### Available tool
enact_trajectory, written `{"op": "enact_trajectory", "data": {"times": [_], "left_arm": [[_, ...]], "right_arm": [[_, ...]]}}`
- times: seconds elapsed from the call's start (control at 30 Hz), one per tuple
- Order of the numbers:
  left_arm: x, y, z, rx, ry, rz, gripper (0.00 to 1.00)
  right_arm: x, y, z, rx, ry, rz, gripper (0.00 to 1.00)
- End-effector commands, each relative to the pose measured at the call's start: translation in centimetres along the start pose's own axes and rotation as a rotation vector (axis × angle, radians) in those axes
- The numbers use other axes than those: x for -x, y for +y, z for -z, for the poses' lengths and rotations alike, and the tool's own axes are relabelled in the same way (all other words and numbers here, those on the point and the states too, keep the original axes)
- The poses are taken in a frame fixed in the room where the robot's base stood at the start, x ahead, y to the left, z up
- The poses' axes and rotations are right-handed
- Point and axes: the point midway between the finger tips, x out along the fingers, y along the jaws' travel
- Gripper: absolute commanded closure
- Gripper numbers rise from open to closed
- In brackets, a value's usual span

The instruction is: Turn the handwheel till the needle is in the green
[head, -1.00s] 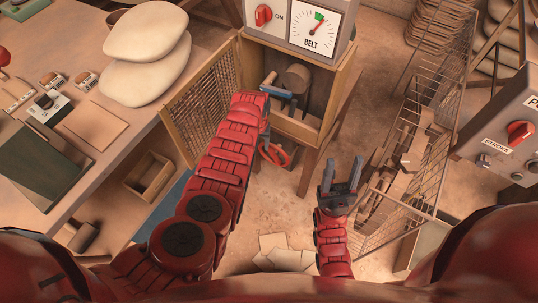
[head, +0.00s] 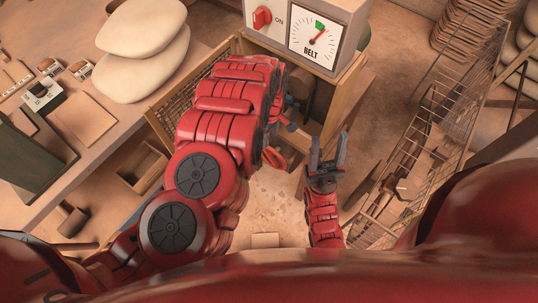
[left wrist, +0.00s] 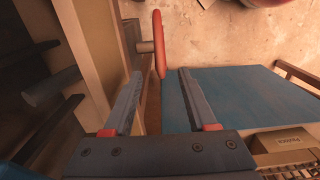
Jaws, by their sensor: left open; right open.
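The red handwheel (head: 274,158) sits low at the cabinet front, mostly hidden behind my left arm in the head view. In the left wrist view the handwheel (left wrist: 158,45) is seen edge-on, ahead of and between the lines of the two fingers. My left gripper (left wrist: 158,78) is open and empty, apart from the wheel. The head view mostly hides this gripper behind the arm. The BELT gauge (head: 316,41) has a green patch at the top; its needle points up and right, near the patch's right edge. My right gripper (head: 329,147) is open and empty above the floor.
The wooden cabinet (head: 350,98) stands open below the gauge box, its mesh door (head: 185,95) swung left. A workbench (head: 110,150) with pale stacked sacks (head: 143,50) is at left. A wire rack (head: 425,135) stands at right. A blue surface (left wrist: 240,95) lies beside the wheel.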

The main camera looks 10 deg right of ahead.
Motion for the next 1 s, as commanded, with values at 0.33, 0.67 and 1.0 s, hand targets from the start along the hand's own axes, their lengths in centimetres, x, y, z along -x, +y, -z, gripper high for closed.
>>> {"op": "enact_trajectory", "data": {"times": [0.33, 0.67, 1.0], "left_arm": [[-6.6, -0.1, 0.2, -0.001, 0.003, 0.002, 0.43], [-11.9, -0.1, 0.2, -0.003, 0.003, 0.000, 0.43], [-15.9, 0.0, 0.1, -0.004, 0.001, -0.001, 0.43]], "right_arm": [[1.1, -0.1, -0.2, 0.000, 0.000, 0.000, 0.47], [2.6, -0.1, -0.4, 0.000, 0.000, 0.000, 0.47], [5.2, -0.2, -0.9, 0.000, 0.000, 0.000, 0.47]]}}
